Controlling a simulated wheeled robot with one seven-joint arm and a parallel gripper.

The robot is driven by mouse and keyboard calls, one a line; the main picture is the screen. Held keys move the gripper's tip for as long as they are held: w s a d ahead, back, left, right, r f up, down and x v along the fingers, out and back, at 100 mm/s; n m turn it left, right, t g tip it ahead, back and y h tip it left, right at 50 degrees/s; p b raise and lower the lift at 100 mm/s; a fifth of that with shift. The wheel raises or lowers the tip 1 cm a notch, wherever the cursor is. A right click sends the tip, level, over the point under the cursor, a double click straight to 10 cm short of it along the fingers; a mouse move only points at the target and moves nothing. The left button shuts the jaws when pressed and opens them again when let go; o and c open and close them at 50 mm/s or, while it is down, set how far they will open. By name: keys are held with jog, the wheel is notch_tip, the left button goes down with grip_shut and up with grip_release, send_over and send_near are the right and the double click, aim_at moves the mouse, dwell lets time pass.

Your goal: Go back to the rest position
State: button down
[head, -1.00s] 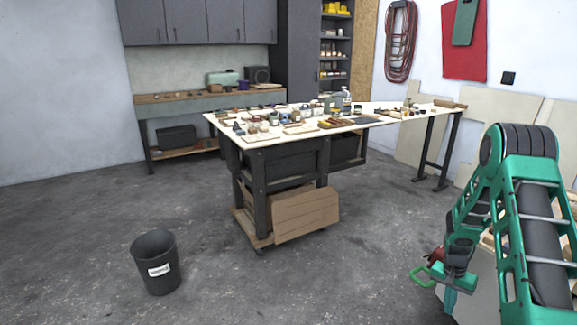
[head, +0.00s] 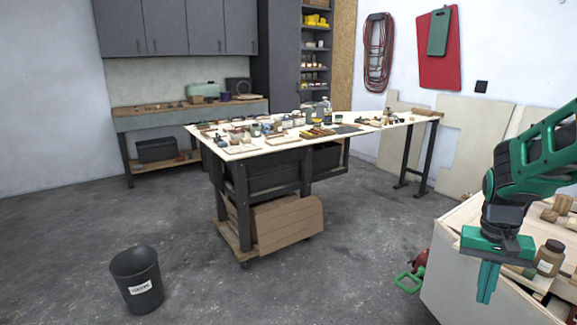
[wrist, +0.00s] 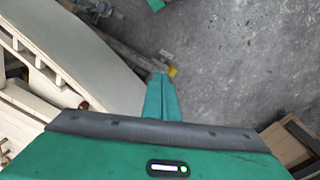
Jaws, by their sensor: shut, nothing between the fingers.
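My gripper (head: 488,282) hangs at the lower right of the head view, fingers pointing down, shut and empty. It is in front of the near corner of a pale plywood box or bench (head: 455,285). In the wrist view my gripper (wrist: 161,95) shows its two green fingers side by side with no gap, over grey concrete floor. My green arm comes in from the right edge of the head view.
A red and green tool (head: 411,277) is beside the box. A workbench (head: 240,148) stands mid-room, a black bin (head: 137,280) lower left. Floor between is clear.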

jog(key=s+a+r, duration=0.2)
jog(key=s+a, duration=0.1)
jog(key=s, duration=0.4)
jog(key=s+a+r+n+y, duration=0.1)
jog(key=s+a+r, duration=0.1)
jog(key=s+a, duration=0.2)
jog(key=s, duration=0.3)
jog(key=shift+s+t, duration=0.3)
jog(key=shift+s, duration=0.1)
